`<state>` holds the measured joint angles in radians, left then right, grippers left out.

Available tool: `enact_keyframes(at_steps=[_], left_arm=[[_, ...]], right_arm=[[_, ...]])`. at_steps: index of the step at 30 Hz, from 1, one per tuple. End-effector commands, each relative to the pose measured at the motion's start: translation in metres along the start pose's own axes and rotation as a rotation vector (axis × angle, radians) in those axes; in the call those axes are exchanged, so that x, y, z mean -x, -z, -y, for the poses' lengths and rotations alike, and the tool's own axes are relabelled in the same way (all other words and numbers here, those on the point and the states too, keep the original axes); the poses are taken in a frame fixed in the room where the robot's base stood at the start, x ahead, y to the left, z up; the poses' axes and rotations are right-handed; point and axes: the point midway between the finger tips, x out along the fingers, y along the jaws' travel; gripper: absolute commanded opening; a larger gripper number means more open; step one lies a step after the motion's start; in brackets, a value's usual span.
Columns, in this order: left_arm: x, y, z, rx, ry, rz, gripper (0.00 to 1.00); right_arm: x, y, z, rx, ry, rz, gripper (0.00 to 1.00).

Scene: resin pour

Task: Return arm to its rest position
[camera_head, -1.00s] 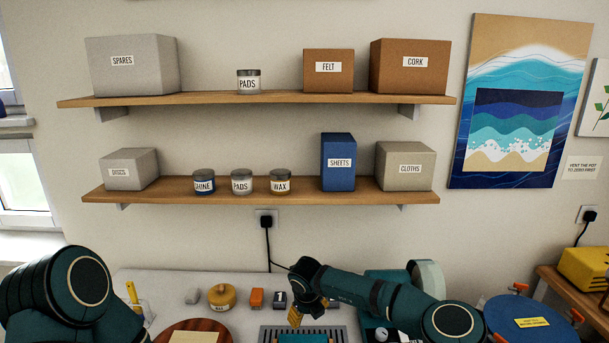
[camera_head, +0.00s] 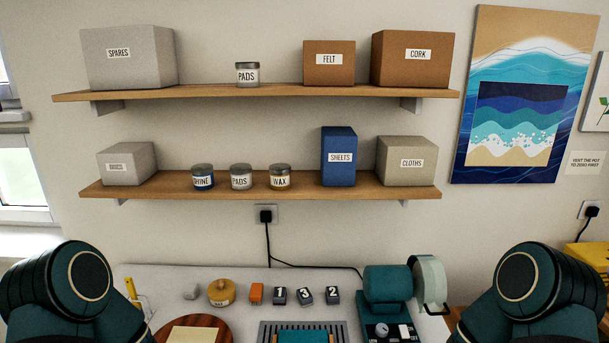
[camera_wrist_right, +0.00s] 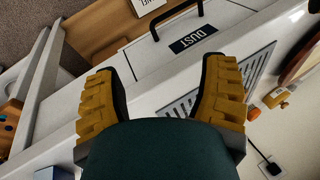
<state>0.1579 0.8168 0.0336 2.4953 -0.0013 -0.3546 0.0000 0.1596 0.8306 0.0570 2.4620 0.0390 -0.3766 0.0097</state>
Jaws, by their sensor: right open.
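My right arm (camera_head: 530,295) is folded at the right edge of the head view, clear of the bench; its gripper is out of that picture. In the right wrist view my right gripper (camera_wrist_right: 160,75) shows two yellow ribbed fingers spread wide apart with nothing between them. Beyond the fingers are a white surface with a label reading DUST (camera_wrist_right: 193,40) and a slotted grille. My left arm (camera_head: 62,295) is folded at the left edge of the head view. Its gripper is out of the picture.
Two laden shelves (camera_head: 260,191) hang above on the wall.

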Motion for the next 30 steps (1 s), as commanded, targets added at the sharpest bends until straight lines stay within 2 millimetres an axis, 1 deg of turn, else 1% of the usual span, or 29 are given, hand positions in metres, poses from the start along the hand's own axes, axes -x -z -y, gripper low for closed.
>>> enact_keyframes(at_steps=[1, 2, 3, 12, 16, 18, 21, 30], left_arm=[[0.000, 0.000, 0.000, 0.000, 0.000, 0.000, 0.72], [-0.008, -0.001, 0.003, 0.000, 0.000, 0.000, 0.72], [-0.019, -0.003, 0.007, -0.001, 0.001, 0.000, 0.72], [-0.083, -0.015, 0.030, -0.001, 0.009, 0.010, 0.72], [-0.104, -0.019, 0.038, -0.001, 0.013, 0.014, 0.72], [-0.111, -0.021, 0.040, -0.001, 0.014, 0.015, 0.72], [-0.115, -0.021, 0.041, -0.001, 0.014, 0.015, 0.72], [-0.115, -0.021, 0.041, -0.002, 0.015, 0.015, 0.72]], right_arm=[[0.009, -0.019, -0.010, 0.039, -0.010, 0.048, 0.72], [0.001, -0.022, -0.013, 0.048, -0.009, 0.053, 0.72], [-0.012, -0.022, -0.016, 0.045, -0.008, 0.049, 0.72], [-0.075, -0.034, -0.039, 0.041, -0.015, 0.053, 0.72], [-0.097, -0.039, -0.047, 0.040, -0.019, 0.056, 0.72], [-0.103, -0.040, -0.049, 0.040, -0.020, 0.056, 0.72], [-0.107, -0.041, -0.051, 0.040, -0.021, 0.056, 0.72], [-0.107, -0.041, -0.051, 0.040, -0.021, 0.056, 0.72]])
